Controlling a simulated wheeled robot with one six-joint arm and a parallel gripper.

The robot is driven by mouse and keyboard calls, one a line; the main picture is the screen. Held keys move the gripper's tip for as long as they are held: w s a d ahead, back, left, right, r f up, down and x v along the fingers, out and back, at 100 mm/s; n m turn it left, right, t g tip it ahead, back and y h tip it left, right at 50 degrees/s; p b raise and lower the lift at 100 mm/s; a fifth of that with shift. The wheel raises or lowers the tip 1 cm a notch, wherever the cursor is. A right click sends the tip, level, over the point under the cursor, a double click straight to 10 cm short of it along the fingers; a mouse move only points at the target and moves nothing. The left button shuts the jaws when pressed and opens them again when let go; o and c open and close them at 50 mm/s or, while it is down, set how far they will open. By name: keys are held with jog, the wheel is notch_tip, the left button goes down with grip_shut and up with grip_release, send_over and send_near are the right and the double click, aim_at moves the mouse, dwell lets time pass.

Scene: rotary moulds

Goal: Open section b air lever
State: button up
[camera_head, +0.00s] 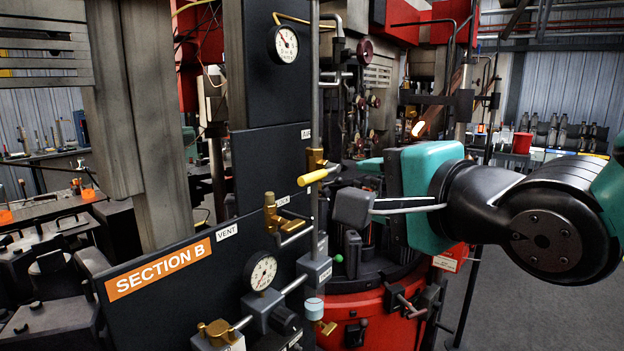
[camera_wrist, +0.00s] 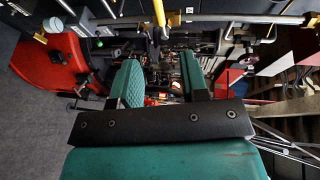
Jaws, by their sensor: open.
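The Section B panel (camera_head: 150,305) stands at left centre in the head view, with an orange label. A lever with a yellow handle (camera_head: 314,177) sits on a brass valve at the panel's right edge, below a partly hidden label that starts with "A". The handle sticks out roughly level. The yellow handle (camera_wrist: 159,13) also shows at the top of the wrist view, beyond the fingertips. My gripper (camera_head: 364,182) is just right of the lever, with teal fingers. In the wrist view my gripper (camera_wrist: 158,68) is open, with nothing seen between its fingers.
Below the lever are a brass fitting (camera_head: 271,213), a gauge (camera_head: 263,271) and pipework. A vertical pipe (camera_head: 314,70) rises behind the lever. A red machine base (camera_head: 365,305) stands below my gripper. Open floor (camera_head: 520,310) lies at the right.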

aim_at(314, 178)
jog(key=p+x, duration=0.5)
jog(key=x, duration=1.1)
jog(key=shift+f+p, duration=0.15)
jog(key=shift+p, duration=0.2)
grip_shut()
